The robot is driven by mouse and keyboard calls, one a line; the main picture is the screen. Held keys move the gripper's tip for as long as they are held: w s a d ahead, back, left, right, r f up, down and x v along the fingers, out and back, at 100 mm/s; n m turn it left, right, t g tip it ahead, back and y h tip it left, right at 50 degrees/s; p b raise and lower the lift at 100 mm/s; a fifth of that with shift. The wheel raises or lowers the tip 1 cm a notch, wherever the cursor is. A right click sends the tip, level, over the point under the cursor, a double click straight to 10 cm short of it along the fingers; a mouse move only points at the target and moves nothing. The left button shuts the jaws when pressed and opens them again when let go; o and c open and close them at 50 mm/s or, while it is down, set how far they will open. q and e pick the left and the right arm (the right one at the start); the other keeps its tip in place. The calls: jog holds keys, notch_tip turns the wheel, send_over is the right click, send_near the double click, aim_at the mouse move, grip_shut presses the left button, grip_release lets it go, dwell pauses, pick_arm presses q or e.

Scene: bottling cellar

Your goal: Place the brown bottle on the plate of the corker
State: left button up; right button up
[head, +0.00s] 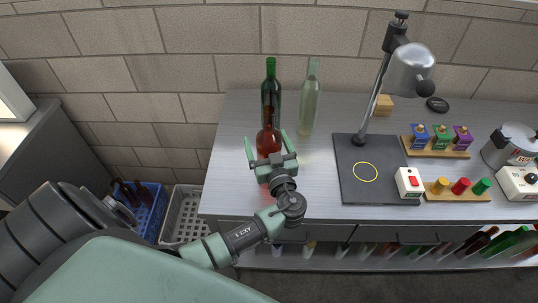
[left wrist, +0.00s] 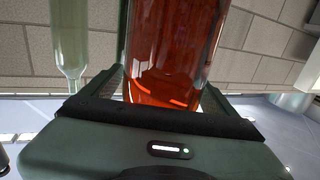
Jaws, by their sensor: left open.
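The brown bottle (head: 268,143), reddish brown, stands upright on the grey bench, in front of a green bottle. In the left wrist view it fills the upper middle (left wrist: 175,45). My left gripper (head: 268,138) has its fingers spread, one on each side of the brown bottle; contact is not visible. The corker (head: 405,75) has a slanted post and a silver head. Its dark base plate (head: 350,190), with an empty yellow ring (head: 365,172), lies to the right of the bottle. My right gripper is not in view.
A dark green bottle (head: 271,80) and a clear pale bottle (head: 307,105) stand close behind. A white switch box (head: 409,182) sits on the plate's right edge. Racks of coloured corks (head: 458,191) and boxes stand further right. Bench is clear between bottle and plate.

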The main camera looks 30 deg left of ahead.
pick_arm(q)
jog(key=c, duration=1.8)
jog(key=shift+w+r, duration=0.1)
jog(key=shift+r, duration=0.05)
grip_shut()
